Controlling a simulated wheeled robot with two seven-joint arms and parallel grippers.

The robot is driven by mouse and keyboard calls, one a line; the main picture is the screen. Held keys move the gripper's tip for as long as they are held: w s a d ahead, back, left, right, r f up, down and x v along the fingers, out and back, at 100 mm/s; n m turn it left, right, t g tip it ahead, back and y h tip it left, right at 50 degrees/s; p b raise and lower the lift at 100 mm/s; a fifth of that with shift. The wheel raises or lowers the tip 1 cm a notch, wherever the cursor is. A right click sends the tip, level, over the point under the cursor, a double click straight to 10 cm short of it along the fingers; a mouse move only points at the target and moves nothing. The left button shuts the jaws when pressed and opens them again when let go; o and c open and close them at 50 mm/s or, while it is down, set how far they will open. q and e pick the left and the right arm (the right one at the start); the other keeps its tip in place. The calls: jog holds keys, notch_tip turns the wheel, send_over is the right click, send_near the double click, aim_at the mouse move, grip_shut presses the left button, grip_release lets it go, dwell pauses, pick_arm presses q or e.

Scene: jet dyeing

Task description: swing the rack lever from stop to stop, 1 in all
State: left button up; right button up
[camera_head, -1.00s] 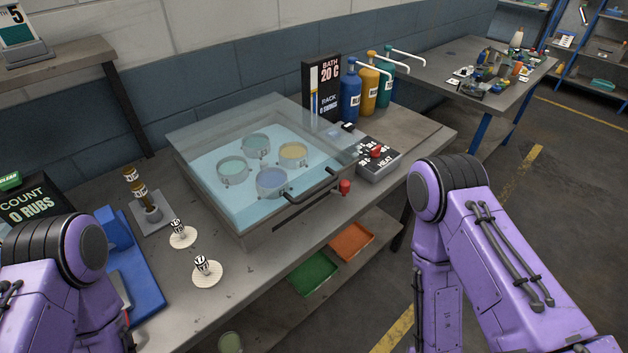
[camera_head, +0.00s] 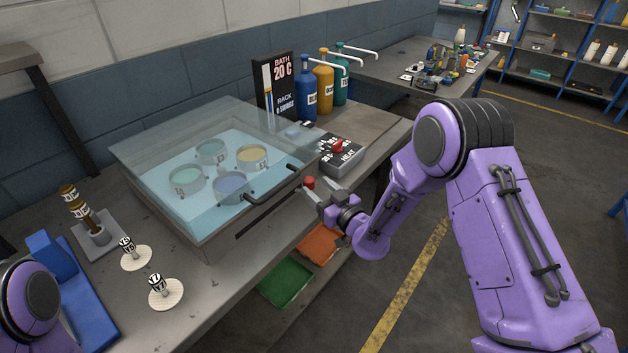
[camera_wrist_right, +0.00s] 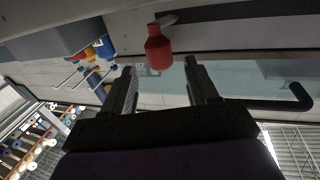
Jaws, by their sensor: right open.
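The rack lever shows as a red knob (camera_head: 309,183) at the front right corner of the glass-lidded bath (camera_head: 150,150). In the right wrist view the red knob (camera_wrist_right: 158,50) is upside down, ahead of and between the two finger lines. My right gripper (camera_head: 314,197) is by the bath's front edge, close to the knob; it is open and empty, its fingers (camera_wrist_right: 165,82) apart. Whether a finger touches the knob cannot be told. The display (camera_head: 275,85) reads bath 20 C and a rack swing count that looks like 0. My left arm shows at the lower left, but its gripper is out of view.
A dark handle (camera_head: 272,187) runs along the lid's front. Green (camera_head: 286,281) and orange (camera_head: 319,245) trays lie below the bench. Bottles (camera_head: 306,92) stand behind.

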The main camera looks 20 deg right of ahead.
jog(key=shift+x, duration=1.2)
grip_shut()
pick_arm(q)
jog(key=shift+r, duration=0.35)
pick_arm(e)
jog(key=shift+s+a, duration=0.1)
